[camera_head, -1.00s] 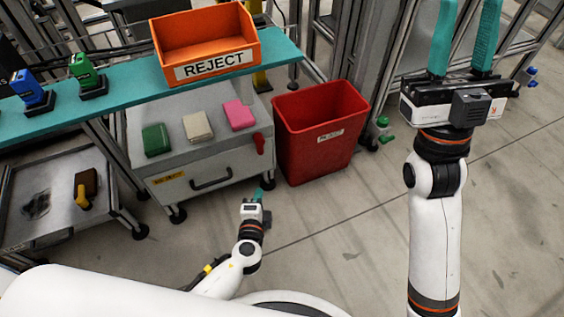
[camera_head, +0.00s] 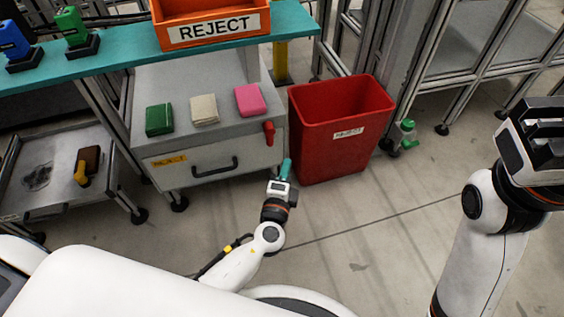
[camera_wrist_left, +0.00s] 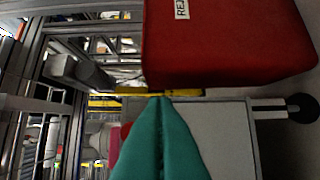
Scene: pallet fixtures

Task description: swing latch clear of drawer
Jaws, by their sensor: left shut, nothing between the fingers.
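The red latch (camera_head: 268,133) hangs at the upper right corner of the grey drawer's (camera_head: 190,177) front, pointing down. The drawer has a dark handle and a yellow label and looks closed. My left gripper (camera_head: 286,168) is shut and empty, with teal fingertips just right of and below the latch, in front of the cabinet's right edge. Its fingers also fill the lower middle of the left wrist view (camera_wrist_left: 160,110). I cannot make out the latch surely there. My right gripper's body (camera_head: 540,140) is at the right edge; its fingers are out of frame.
A red bin (camera_head: 325,150) stands close to the right of the cabinet. Green, beige and pink blocks (camera_head: 248,100) lie on the cabinet top. An orange reject tray (camera_head: 215,28) sits on the teal shelf (camera_head: 120,55) above. A low cart (camera_head: 50,207) stands left.

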